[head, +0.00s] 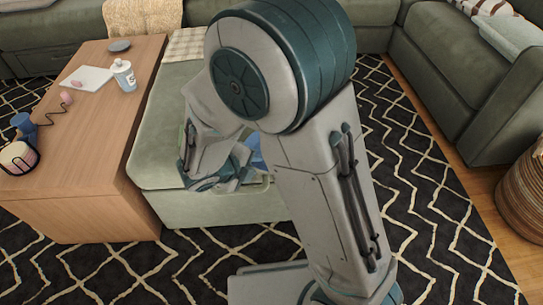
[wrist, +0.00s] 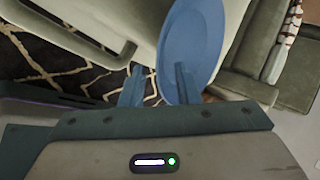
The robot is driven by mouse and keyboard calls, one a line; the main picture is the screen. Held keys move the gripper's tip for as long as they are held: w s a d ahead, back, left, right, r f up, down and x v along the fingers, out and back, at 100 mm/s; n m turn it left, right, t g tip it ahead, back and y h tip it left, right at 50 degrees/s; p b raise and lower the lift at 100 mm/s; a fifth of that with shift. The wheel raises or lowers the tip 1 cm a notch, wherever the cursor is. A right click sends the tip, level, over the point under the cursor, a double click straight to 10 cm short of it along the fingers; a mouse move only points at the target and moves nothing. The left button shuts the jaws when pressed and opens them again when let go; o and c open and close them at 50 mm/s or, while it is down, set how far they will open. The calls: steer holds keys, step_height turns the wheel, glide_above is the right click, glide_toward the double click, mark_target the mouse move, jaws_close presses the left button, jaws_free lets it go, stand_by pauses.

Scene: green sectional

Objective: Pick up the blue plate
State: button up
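The blue plate (wrist: 201,38) shows as a long, narrow ellipse at the top centre of the wrist view. In the head view only a small blue patch of it (head: 256,152) shows over the green ottoman (head: 165,160), with my arm hiding the rest. My gripper (wrist: 158,78) has its two fingers apart, with rug visible in the gap. The right finger overlaps the plate in the picture, and the left finger is beside its left edge. I cannot tell whether either finger touches it. In the head view my gripper (head: 228,178) is low by the ottoman's front edge, partly hidden.
A wooden table (head: 85,135) stands left of the ottoman, holding a white bottle (head: 124,75), a white tray (head: 86,78) and small items. Green sofa sections (head: 455,75) line the back and right. A woven basket (head: 525,195) stands at the right. Patterned rug lies in front.

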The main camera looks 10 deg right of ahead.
steer(key=shift+w+d+f, duration=0.1)
jaws_close()
steer(key=shift+r, duration=0.2)
steer(key=s+d+r, duration=0.7)
steer(key=s+r, duration=0.2)
steer(key=r, duration=0.1)
steer(key=shift+r, duration=0.3)
stand_by(0.6)
